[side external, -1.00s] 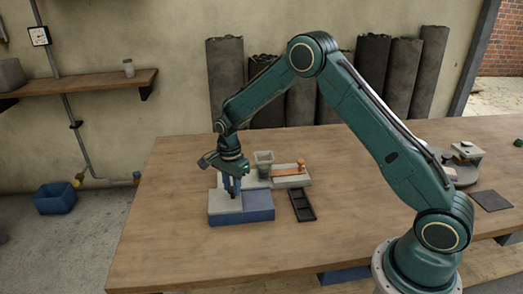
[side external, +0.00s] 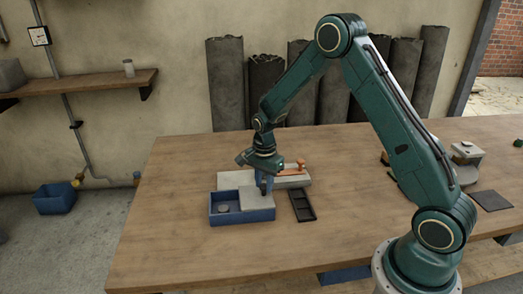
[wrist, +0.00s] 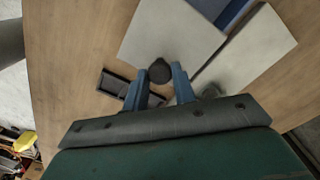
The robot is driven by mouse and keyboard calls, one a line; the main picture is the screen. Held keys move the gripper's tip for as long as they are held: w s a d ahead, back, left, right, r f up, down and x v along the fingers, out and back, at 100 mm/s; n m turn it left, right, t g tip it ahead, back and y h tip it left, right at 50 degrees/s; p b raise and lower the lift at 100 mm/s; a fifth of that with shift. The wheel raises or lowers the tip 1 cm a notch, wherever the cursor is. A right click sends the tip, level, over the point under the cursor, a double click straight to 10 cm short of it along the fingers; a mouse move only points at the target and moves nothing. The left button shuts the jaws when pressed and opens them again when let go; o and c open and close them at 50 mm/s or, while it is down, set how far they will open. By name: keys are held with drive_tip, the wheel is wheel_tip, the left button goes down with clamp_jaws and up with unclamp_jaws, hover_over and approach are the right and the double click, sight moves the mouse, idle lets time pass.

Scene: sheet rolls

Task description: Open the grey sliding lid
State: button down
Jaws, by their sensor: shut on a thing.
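The grey sliding lid (side external: 251,204) covers the right part of the blue box (side external: 233,218) in the side view. The left part of the box is open and a small grey round thing (side external: 224,209) lies inside. In the wrist view the lid (wrist: 172,30) is a flat grey panel with a dark round knob (wrist: 160,70) near its edge. My gripper (side external: 264,189) is at the lid's right end. In the wrist view its two blue fingers (wrist: 159,82) are on either side of the knob, shut on it. A strip of blue box (wrist: 232,12) shows beyond the lid.
A light grey slab (side external: 235,178) with an orange piece (side external: 293,169) lies just behind the box. A black compartment tray (side external: 302,205) lies close to the box's right side. The wooden table (side external: 175,240) is clear at left and front.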

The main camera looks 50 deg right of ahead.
sight(264, 186)
drive_tip(key=c, duration=1.1)
unclamp_jaws()
wheel_tip(264, 186, up, 14)
drive_tip(key=shift+f, duration=0.1)
